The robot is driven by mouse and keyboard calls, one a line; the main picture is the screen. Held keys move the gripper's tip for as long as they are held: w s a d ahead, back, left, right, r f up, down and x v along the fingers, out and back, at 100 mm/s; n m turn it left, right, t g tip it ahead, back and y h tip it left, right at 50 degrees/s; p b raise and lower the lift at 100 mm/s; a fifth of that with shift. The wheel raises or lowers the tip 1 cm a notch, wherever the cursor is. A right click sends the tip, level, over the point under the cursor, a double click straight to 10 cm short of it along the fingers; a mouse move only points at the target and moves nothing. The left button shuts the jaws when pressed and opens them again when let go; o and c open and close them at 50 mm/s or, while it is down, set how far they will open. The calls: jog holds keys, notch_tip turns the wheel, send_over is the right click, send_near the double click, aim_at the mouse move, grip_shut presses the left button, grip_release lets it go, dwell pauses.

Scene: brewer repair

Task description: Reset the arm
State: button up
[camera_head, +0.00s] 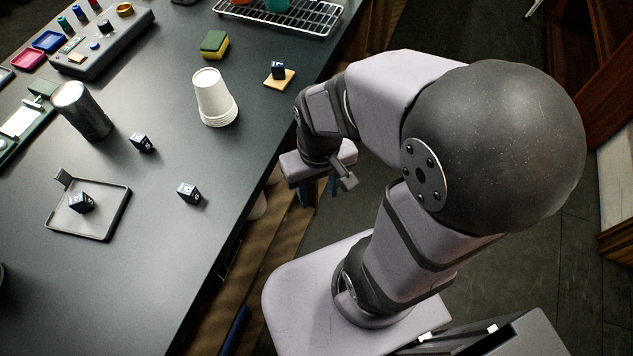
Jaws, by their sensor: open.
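My gripper (318,190) is just off the right edge of the dark table, over the floor, pointing down. Its fingers are partly hidden by the wrist, and no object shows between them. My arm is folded back close over its base, with the elbow to the right of the gripper. The gripper touches nothing that I can see.
The dark table (165,270) holds a stack of white cups (213,97), a metal cylinder (82,110), several dark cubes, a shallow tray (124,214), a sponge (214,44), a wire rack (300,15) and a control panel (105,45). The table's front right is clear.

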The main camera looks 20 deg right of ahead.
notch_tip(320, 180, up, 7)
jog(key=p, duration=0.7)
jog(key=shift+r, duration=0.15)
